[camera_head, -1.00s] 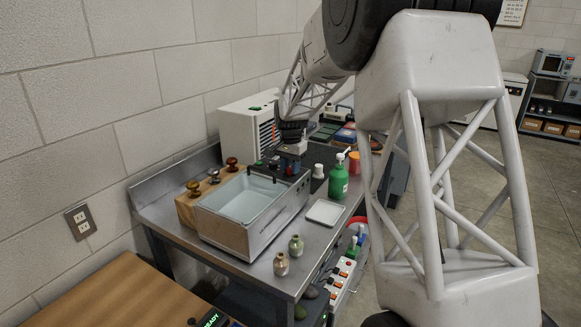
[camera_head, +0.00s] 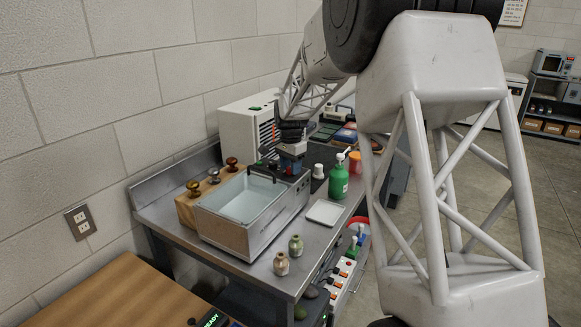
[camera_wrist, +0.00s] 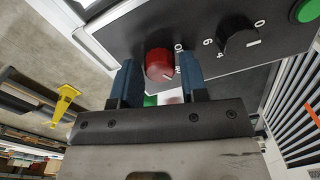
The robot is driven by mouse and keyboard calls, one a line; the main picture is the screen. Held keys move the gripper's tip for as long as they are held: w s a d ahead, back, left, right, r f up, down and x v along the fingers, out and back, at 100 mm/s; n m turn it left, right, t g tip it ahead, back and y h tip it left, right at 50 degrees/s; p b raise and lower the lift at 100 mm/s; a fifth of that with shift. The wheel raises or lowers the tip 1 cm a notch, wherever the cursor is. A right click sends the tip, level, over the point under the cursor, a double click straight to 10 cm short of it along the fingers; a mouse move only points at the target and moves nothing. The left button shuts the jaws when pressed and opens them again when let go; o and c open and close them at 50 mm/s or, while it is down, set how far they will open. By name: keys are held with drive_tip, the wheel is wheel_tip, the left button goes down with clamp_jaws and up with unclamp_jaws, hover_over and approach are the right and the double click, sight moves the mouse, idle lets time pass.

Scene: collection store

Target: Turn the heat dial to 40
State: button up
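In the wrist view a red round dial (camera_wrist: 158,64) sits on a dark panel, with white numerals beside it that I cannot fully read. A black dial (camera_wrist: 240,46) with a white pointer mark is to its right, near 0, 4 and 6. I cannot tell for sure which is the heat dial. My gripper (camera_wrist: 160,78) is open, its two blue fingers on either side of the red dial's near part, with a small gap visible at the right. In the head view my gripper (camera_head: 292,156) is over the far end of the water bath (camera_head: 225,237); the dials are too small to read there.
A green button (camera_wrist: 306,11) is at the panel's right. A green bottle (camera_head: 338,181), a white tray (camera_head: 325,212) and two small vases (camera_head: 281,264) stand on the metal bench. A white vented unit (camera_head: 240,135) stands behind.

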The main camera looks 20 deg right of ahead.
drive_tip(key=shift+o, duration=1.3)
drive_tip(key=shift+r, duration=3.9)
